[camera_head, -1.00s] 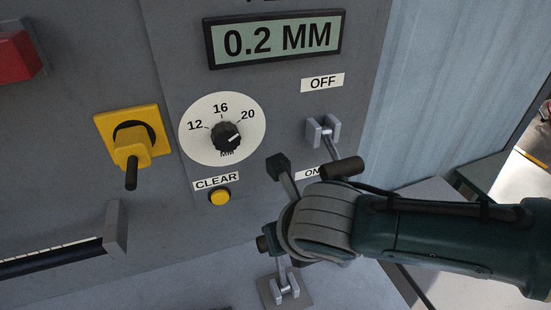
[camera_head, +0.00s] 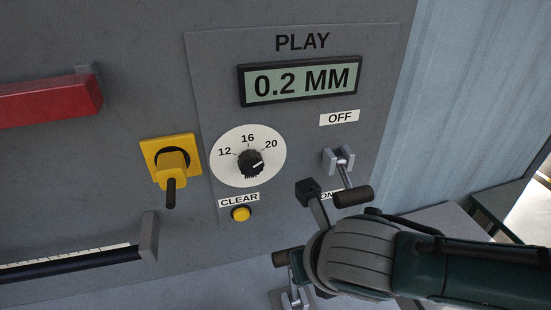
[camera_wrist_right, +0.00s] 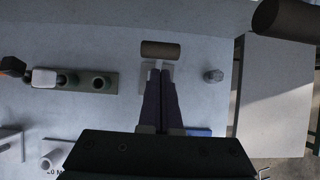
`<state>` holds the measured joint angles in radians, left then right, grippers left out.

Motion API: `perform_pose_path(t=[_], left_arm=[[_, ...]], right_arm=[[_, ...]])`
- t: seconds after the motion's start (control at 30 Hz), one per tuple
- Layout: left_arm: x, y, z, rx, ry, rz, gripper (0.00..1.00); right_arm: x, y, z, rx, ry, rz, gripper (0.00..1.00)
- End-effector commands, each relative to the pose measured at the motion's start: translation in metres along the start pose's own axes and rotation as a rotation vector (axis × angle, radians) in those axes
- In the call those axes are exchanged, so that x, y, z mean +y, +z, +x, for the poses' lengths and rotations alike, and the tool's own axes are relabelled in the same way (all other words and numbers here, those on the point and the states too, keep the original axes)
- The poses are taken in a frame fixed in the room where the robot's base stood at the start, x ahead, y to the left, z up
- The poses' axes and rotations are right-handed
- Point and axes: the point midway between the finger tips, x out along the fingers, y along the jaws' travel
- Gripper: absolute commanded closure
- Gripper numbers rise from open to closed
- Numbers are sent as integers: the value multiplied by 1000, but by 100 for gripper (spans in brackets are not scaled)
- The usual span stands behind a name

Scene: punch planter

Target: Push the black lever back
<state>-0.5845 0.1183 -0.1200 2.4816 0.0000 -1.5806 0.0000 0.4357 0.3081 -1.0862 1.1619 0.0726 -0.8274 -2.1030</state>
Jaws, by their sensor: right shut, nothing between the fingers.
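A lever with a dark cylindrical handle (camera_head: 280,258) stands on a grey bracket (camera_head: 290,299) at the lower middle of the head view, partly behind my right arm. Its handle (camera_wrist_right: 160,49) lies crosswise just beyond my right fingertips in the wrist view. My right gripper (camera_wrist_right: 160,72) is shut and empty, with its fingers pointing at that lever; I cannot tell whether they touch it. In the head view its fingertips are hidden. Another lever with a dark handle (camera_head: 353,196) is hinged on the panel between the OFF and ON labels. My left gripper is not in view.
The panel holds a display reading 0.2 MM (camera_head: 302,81), a dial (camera_head: 250,162), a yellow CLEAR button (camera_head: 241,214) and a yellow switch (camera_head: 172,165). A red bar (camera_head: 50,103) and a scale rail (camera_head: 75,262) are at left.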

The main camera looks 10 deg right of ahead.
Motion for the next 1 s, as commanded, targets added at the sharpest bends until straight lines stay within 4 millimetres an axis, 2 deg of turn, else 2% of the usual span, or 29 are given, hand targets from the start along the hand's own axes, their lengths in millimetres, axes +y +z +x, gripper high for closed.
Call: perform_pose_path(t=[0.03, 0.13, 0.4, 0.6, 1.0], left_arm=[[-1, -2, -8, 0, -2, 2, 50], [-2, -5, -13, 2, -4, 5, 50], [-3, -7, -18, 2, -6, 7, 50], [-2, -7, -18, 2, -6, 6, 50], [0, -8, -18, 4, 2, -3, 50]], right_arm=[[-1, 6, -14, -2, 1, -1, 100], [-1, 12, -32, -2, 1, -2, 100], [0, 24, -65, -2, 0, 0, 100], [-1, 26, -73, 0, -2, 0, 100], [0, 26, -73, 0, -1, 1, 100]])
